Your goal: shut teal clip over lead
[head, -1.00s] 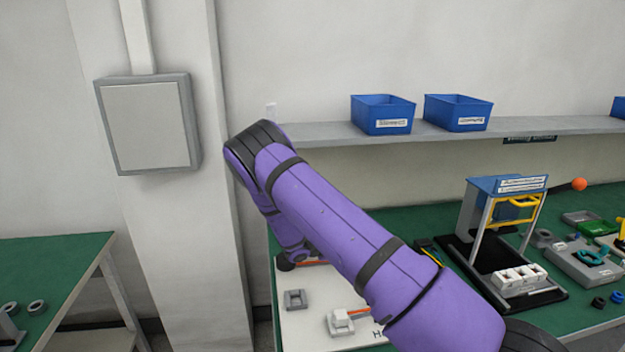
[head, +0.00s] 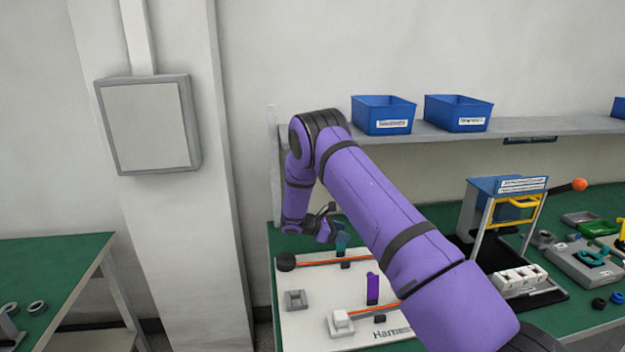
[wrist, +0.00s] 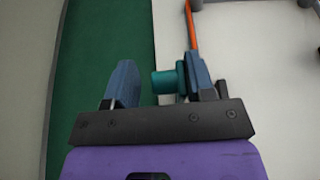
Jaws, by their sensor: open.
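The teal clip (head: 342,239) stands up at the back of the white harness board (head: 312,312), partly hidden by my arm. In the wrist view the teal clip (wrist: 167,82) lies between my open fingers, close to the right one; I cannot tell whether it touches. My gripper (head: 327,226) is at the clip in the head view, and its two blue-grey fingers (wrist: 160,68) are spread apart in the wrist view. The orange lead (head: 325,262) runs along the board's rear part. The lead (wrist: 190,25) also shows beyond the right finger.
A purple clip (head: 373,288) stands upright on the board, near a second orange lead (head: 372,311) and a white connector block (head: 340,322). A grey square holder (head: 296,299) sits at the left. A blue-topped stand (head: 507,186) is right of my arm. A shelf (head: 330,134) runs above.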

